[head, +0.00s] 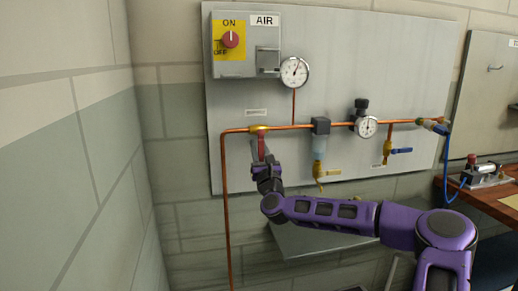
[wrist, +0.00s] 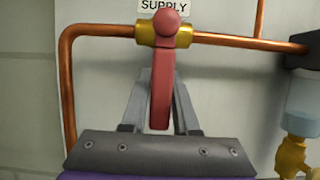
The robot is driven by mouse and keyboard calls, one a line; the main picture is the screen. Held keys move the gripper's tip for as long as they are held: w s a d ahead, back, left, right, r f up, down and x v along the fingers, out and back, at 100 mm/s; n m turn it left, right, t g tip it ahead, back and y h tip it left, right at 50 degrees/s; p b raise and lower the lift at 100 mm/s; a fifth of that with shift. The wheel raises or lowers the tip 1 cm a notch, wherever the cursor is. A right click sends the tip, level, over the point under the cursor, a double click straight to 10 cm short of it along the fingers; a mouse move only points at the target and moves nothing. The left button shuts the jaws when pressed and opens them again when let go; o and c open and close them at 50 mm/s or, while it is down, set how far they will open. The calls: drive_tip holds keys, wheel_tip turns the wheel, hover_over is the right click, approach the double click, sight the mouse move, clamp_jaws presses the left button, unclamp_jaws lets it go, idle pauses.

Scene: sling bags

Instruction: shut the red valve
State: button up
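The red valve has a gold-coloured body (head: 259,129) on the upper copper pipe and a red lever (head: 261,146). In the wrist view the red lever (wrist: 162,92) hangs straight down, square to the horizontal pipe, under a SUPPLY label. My gripper (head: 264,166) reaches up to the lever from below. In the wrist view the fingers of my gripper (wrist: 162,100) stand on both sides of the lever, very near it. I cannot tell whether they press on it.
The copper pipe (head: 226,200) runs down at the left. To the right are a filter (head: 319,145), a gauge (head: 366,127) and a blue-handled valve (head: 400,150). A switch box (head: 245,62) and another gauge (head: 295,72) are above. A grey shelf (head: 315,240) lies below my arm.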

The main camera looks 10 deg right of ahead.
drive_tip(key=o, duration=0.3)
drive_tip(key=shift+o, duration=0.2)
drive_tip(key=v, duration=1.7)
drive_tip(key=shift+s+f, duration=0.15)
drive_tip(key=shift+a, duration=0.1)
